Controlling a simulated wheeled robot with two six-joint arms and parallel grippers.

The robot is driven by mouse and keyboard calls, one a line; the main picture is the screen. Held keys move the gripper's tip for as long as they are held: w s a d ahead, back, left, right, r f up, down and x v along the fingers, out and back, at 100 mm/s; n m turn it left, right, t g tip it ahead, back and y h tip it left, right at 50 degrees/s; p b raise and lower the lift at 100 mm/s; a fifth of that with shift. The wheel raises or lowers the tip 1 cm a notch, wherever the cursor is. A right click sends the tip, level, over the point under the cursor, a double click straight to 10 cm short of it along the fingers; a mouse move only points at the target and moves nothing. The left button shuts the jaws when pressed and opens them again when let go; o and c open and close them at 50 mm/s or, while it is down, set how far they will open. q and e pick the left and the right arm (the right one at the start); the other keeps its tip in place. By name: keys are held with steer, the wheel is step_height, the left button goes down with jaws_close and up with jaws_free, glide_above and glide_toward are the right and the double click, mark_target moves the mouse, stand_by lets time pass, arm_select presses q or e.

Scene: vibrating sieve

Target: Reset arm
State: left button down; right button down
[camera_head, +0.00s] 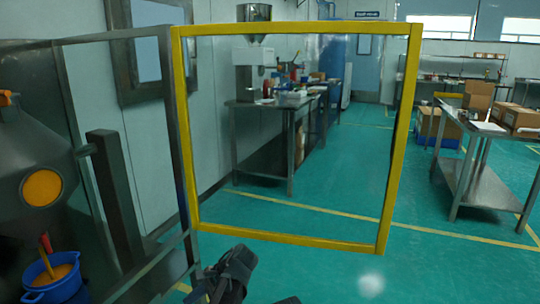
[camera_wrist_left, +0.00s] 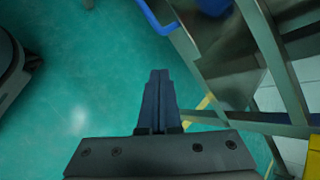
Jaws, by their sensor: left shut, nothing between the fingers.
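My left gripper (camera_head: 228,278) shows at the bottom of the head view, below the lower left corner of a yellow-framed clear door. In the left wrist view its two fingers (camera_wrist_left: 158,98) lie together, shut, with nothing between them. Green floor shows beyond them. The yellow-framed door (camera_head: 290,239) stands swung out from a grey metal frame (camera_head: 178,130). The gripper appears apart from the door and frame. My right gripper cannot be made out; only a small dark piece shows at the bottom edge of the head view.
Inside the enclosure at left is a grey machine (camera_head: 30,140) with an orange round port (camera_head: 42,188). Below it a blue bucket (camera_head: 50,289) holds orange material. Steel tables (camera_head: 262,110) stand behind the door, and another (camera_head: 470,130) at right. Floor (camera_head: 450,270) at lower right is clear.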

arm_select(q)
steer(key=s+d+f+n+h+p, duration=0.3)
steer(key=s+d+n+h, duration=0.4)
steer(key=s+d, duration=1.05)
step_height(320, 180, up, 36)
steer(key=m+h+p, duration=0.1)
steer(key=p, duration=3.5)
steer(key=shift+w+a+r+p, duration=0.15)
steer(key=shift+a+r+p, duration=0.1)
steer(key=shift+p, duration=0.05)
steer(key=shift+a, duration=0.15)
